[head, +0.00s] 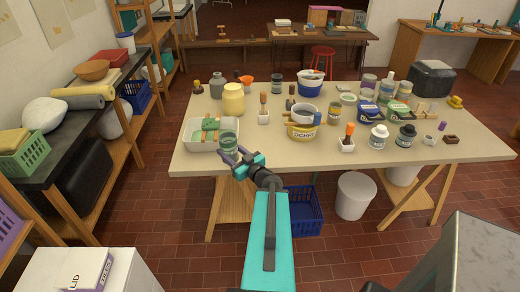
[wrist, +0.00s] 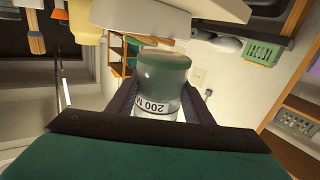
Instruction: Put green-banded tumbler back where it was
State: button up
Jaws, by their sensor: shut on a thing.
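The green-banded tumbler (head: 229,141) is clear with a green band at its rim. In the wrist view the tumbler (wrist: 162,78) fills the middle and shows a "200 M" label, upside down in the picture. My gripper (head: 233,156) is shut on it, one finger on each side. In the head view the tumbler is at the table's front left edge, in front of the white tray's right end. I cannot tell its exact height over the table. The spot where it stood before is not marked in these frames.
The white tray (head: 190,144) holds a green item (head: 210,124) and wooden pieces. Bare tabletop (head: 280,150) lies to the right of my gripper. A blue crate (head: 303,212) is below.

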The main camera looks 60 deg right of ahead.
jog(key=s+d+f+m+g+h, duration=0.1)
jog(key=s+d+m+h, duration=0.1)
jog(key=s+d, duration=0.3)
jog(key=s+d+f+m+g+h, duration=0.2)
jog(key=s+d, duration=0.4)
jog(key=s, duration=0.4)
jog(key=m+h+p, duration=0.1)
jog(key=h, duration=0.1)
jog(key=shift+g+h, duration=0.3)
jog(key=b+x, duration=0.2)
jog(key=b, duration=0.2)
jog(key=f+b+x, duration=0.1)
jog(key=b+x, duration=0.1)
jog(key=b, duration=0.2)
jog(key=shift+w+b, duration=0.3)
jog(key=shift+b, duration=0.05)
jog(key=b+x, duration=0.2)
jog(key=b, duration=0.5)
jog(key=shift+w, duration=0.35)
jog(key=shift+w+d+b, duration=0.25)
jog(key=shift+b, duration=0.75)
jog(key=shift+w+d, duration=0.2)
jog(key=shift+w, duration=0.05)
jog(key=shift+a+f+x, duration=0.1)
jog(key=shift+x, duration=1.45)
jog(key=shift+a+f+x, duration=0.1)
jog(key=shift+x, duration=1.45)
